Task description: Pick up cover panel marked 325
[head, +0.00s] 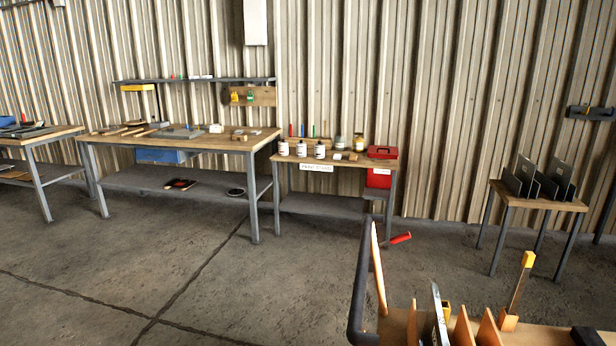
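Several dark grey panels (557,176) stand upright, leaning a little, in a rack on a small wooden-topped table (569,205) at the right, by the wall. Small marks show on some panels, but they are too small to read, so I cannot tell which one is marked 325. Neither of my grippers is in view.
A cart or tray (393,326) with upright wooden dividers and a dark rail (357,292) fills the bottom right. A bench with bottles and a red box (382,152) stands mid-wall; a longer workbench (180,142) is left of it. Concrete floor (250,290) is open between.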

